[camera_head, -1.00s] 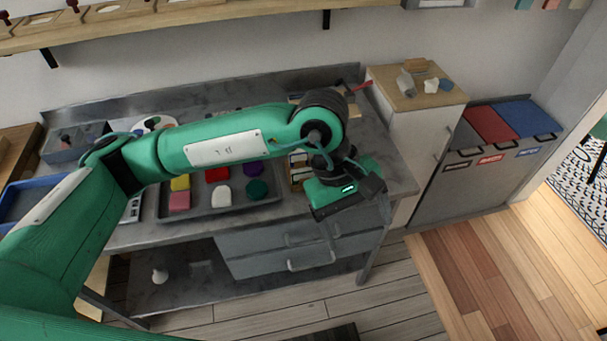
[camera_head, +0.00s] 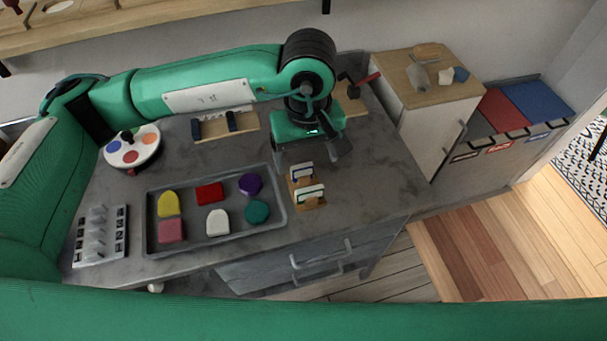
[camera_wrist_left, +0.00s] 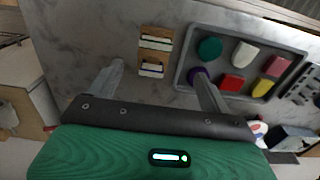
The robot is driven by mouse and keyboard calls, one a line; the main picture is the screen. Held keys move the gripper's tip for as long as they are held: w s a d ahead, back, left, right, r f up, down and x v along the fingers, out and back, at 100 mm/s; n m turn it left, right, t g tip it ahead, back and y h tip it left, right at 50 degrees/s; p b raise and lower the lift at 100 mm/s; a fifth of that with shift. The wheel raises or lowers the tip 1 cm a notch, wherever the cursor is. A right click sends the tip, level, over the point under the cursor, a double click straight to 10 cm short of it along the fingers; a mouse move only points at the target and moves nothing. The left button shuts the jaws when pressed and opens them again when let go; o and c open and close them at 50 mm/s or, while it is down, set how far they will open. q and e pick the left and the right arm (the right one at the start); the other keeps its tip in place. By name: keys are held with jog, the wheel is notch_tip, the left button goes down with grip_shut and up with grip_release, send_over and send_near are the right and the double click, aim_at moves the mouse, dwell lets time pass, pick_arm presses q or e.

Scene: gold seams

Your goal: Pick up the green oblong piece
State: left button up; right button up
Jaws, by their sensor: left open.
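The green piece (camera_head: 257,212) lies in the front right corner of a grey tray (camera_head: 286,205). It looks rounded, nearly as wide as long. In the left wrist view the green piece (camera_wrist_left: 209,48) lies beyond the fingertips, to the right. My left gripper (camera_head: 308,158) is open and empty above the counter, behind and to the right of the tray. My right gripper is not in view.
The tray also holds purple (camera_head: 250,184), white (camera_head: 217,222), red (camera_head: 209,192), yellow (camera_head: 168,204) and pink (camera_head: 172,231) pieces. A small wooden rack (camera_head: 306,190) stands right of the tray, close to the green piece. The counter (camera_head: 375,185) is clear farther right.

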aim_at(310, 189)
pick_arm(q)
notch_tip(310, 189, down, 8)
jog(key=shift+s+f+p, duration=0.1)
jog(key=shift+p, duration=0.5)
jog(key=shift+d+f, duration=0.15)
jog(key=shift+f, duration=0.05)
jog(key=f, duration=0.1)
jog(key=f+p, duration=0.1)
jog(key=f, duration=0.2)
jog(key=shift+w+d+f+p, duration=0.2)
jog(key=shift+w+p, duration=0.1)
jog(key=shift+f, duration=0.2)
jog(key=c, duration=1)
jog(key=shift+c, duration=0.6)
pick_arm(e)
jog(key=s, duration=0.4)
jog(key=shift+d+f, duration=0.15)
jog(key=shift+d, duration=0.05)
pick_arm(q)
jog(key=shift+r, duration=0.15)
